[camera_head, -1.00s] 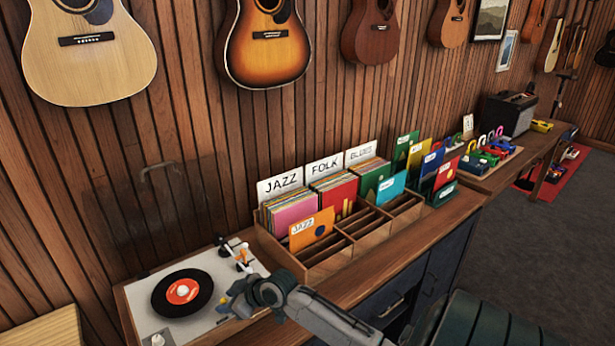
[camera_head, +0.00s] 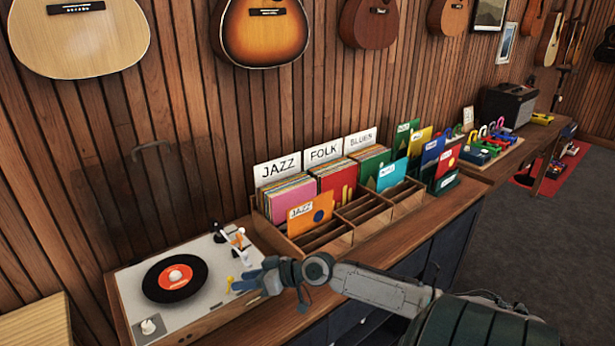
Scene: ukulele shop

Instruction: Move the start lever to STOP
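The record player (camera_head: 210,262) stands at the lower left with a black record with an orange-red label (camera_head: 175,277) on it. A small yellow piece, apparently the start lever (camera_head: 231,284), shows at its right front, just left of my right gripper's blue fingertips. The STOP mark cannot be read at this size. My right gripper (camera_head: 252,281) is low over the deck's right front edge, very close to the yellow piece. Whether it touches the piece, and how far its fingers are apart, I cannot tell. My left gripper is out of view.
The white and orange tonearm (camera_head: 238,240) stands behind the yellow piece. A clear raised lid (camera_head: 165,190) is at the back, and a knob (camera_head: 149,327) at the front left. A wooden record crate (camera_head: 340,240) stands close on the right.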

